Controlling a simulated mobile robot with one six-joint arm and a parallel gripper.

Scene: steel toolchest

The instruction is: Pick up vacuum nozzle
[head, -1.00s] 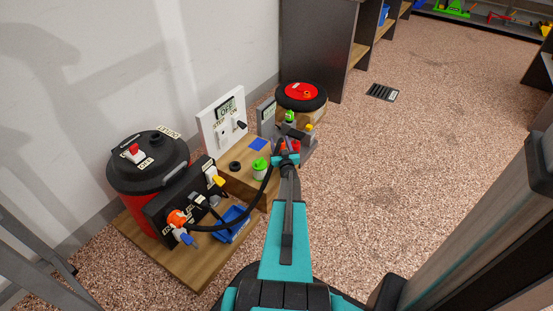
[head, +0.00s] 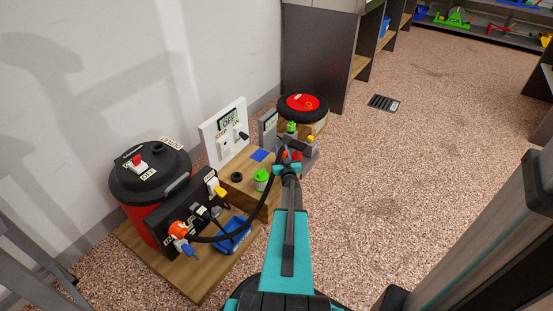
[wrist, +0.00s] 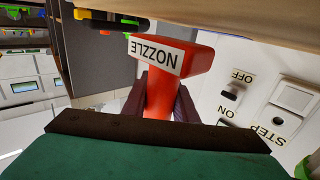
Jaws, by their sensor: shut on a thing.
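The vacuum nozzle (wrist: 160,92) is a red T-shaped piece with a white NOZZLE label, which reads upside down in the wrist view. My gripper (wrist: 160,102) is shut on its stem, with one dark finger on each side. In the head view my gripper (head: 290,150) is over the far end of the wooden base, by small red parts; the nozzle is hard to make out there. A black hose (head: 262,205) curves from the orange fitting (head: 179,230) on the vacuum's panel up to my gripper.
The red and black vacuum (head: 150,175) stands on the base at left. Near it are a blue tray (head: 233,239), a green-capped bottle (head: 261,180) and a white switch panel (head: 224,135).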

